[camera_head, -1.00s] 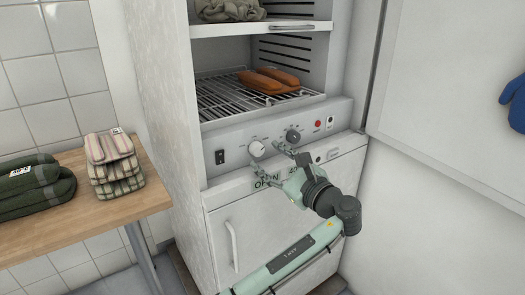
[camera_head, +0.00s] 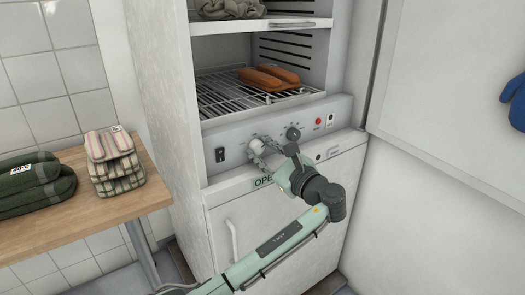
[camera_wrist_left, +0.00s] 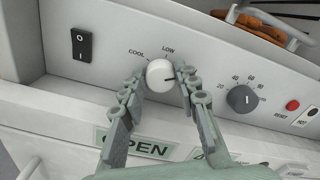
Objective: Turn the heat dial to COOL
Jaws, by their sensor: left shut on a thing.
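The heat dial is a white round knob that shows in the left wrist view (camera_wrist_left: 160,74) and in the head view (camera_head: 257,146). Its dark pointer mark faces right, away from the COOL label (camera_wrist_left: 136,53) at its upper left and the LOW label above it. My left gripper (camera_wrist_left: 160,82) is shut on the dial, one finger on each side; it also shows in the head view (camera_head: 264,152). The right finger hides any print to the dial's right. My right gripper is not in view.
A black numbered dial (camera_wrist_left: 242,98) sits right of the heat dial, with a red button (camera_wrist_left: 292,105) beyond it. A black rocker switch (camera_wrist_left: 81,44) is at the panel's left. Orange items (camera_head: 269,78) lie on the rack above. A wooden table (camera_head: 108,208) holds folded cloths.

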